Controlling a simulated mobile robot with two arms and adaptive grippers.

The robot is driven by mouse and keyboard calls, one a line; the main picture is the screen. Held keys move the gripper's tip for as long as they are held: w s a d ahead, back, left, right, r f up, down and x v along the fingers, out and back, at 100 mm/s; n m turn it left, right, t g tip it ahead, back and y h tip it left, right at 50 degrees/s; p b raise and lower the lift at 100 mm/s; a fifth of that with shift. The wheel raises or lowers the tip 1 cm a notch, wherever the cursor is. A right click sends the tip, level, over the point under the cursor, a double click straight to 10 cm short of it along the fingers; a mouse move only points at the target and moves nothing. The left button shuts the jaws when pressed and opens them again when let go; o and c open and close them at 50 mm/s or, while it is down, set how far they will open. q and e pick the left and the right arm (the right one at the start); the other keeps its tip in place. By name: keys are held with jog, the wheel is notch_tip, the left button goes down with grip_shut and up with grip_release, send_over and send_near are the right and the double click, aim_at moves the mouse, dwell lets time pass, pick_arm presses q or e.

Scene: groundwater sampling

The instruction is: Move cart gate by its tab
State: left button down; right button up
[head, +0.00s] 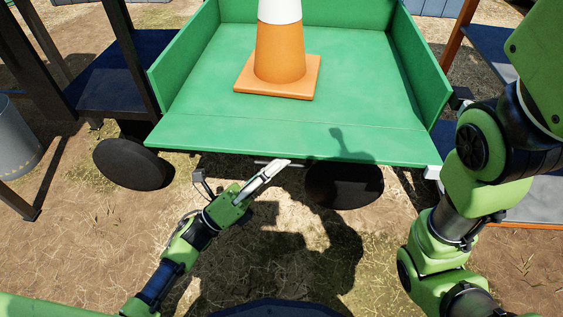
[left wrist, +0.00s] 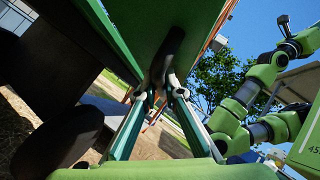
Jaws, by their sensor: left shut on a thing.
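The green cart gate (head: 235,136) lies lowered at the near end of the cart, about level with its bed. In the left wrist view the gate (left wrist: 150,22) fills the top as a green panel. My left gripper (head: 284,164) is at the gate's near edge, a little left of its middle. In the left wrist view its fingertips (left wrist: 163,88) are shut on the dark tab (left wrist: 168,55) under the panel. The head view hides most of the tab. My right arm stands at the right; I cannot make out its gripper clearly.
An orange and white cone (head: 280,50) stands on the cart bed (head: 200,85), clear of the gate. Black wheels (head: 343,186) (head: 131,164) sit below. A dark table (head: 115,85) is at the left, a grey bin (head: 14,140) beyond it. Bare ground lies in front.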

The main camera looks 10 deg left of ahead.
pick_arm(q)
jog(key=shift+w+f, duration=0.25)
jog(key=shift+f, duration=0.25)
jog(key=c, duration=2.1)
grip_release()
jog(key=shift+c, duration=0.2)
jog(key=v, duration=1.2)
jog(key=shift+a, duration=0.1)
